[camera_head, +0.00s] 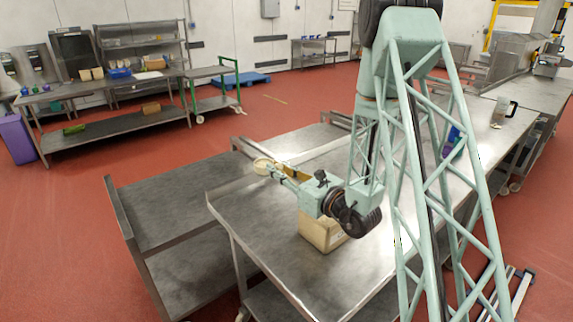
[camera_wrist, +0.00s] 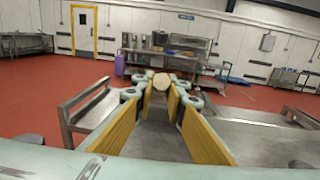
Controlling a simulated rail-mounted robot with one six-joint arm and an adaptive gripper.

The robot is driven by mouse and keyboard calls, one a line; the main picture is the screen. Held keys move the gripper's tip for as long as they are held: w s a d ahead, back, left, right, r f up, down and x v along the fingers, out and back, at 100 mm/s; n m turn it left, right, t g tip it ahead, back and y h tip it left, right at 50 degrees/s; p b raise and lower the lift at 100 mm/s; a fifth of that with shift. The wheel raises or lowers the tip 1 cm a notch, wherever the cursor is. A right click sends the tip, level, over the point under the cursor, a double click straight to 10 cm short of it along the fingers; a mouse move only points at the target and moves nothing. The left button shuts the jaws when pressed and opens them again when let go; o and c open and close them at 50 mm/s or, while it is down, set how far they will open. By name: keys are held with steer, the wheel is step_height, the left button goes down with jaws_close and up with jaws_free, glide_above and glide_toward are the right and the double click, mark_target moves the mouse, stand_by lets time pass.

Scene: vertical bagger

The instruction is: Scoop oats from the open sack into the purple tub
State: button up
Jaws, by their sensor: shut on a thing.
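My gripper (camera_head: 279,172) is shut on a scoop (camera_head: 262,165), whose pale round bowl sticks out past the fingertips, above the table's left end. In the wrist view, the scoop's tan bowl (camera_wrist: 161,80) shows beyond the tips of my gripper (camera_wrist: 161,92). The bowl's contents are too small to tell. A beige, box-like thing (camera_head: 318,232), perhaps the oat sack, stands on the table below my wrist. My arm partly covers it and its opening is hidden. A blue-purple thing (camera_head: 451,142), perhaps the tub, stands farther along the table, partly behind my arm.
A long steel table (camera_head: 290,268) runs under my arm, with a lower steel cart (camera_head: 165,205) at its left. A clear jug-like container (camera_head: 502,107) stands at the table's far end. A purple bin (camera_head: 17,140) stands on the floor at far left. The table's near end is clear.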

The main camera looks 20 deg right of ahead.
steer(key=shift+s+a+f+m+t+h+p, duration=0.15)
steer(key=shift+s+a+f+m+h, duration=0.15)
steer(key=shift+a, duration=0.25)
steer(key=shift+s+a+f+m+t+h+p, duration=0.1)
steer(key=shift+a+f+m+h, duration=0.05)
steer(key=shift+a+h, duration=0.35)
steer(key=shift+s+a+f+m+t+h+p, duration=0.1)
steer(key=shift+s+a+f+m+t+h, duration=0.15)
steer(key=shift+a, duration=0.3)
steer(key=shift+w+d, duration=0.1)
steer(key=shift+d, duration=0.05)
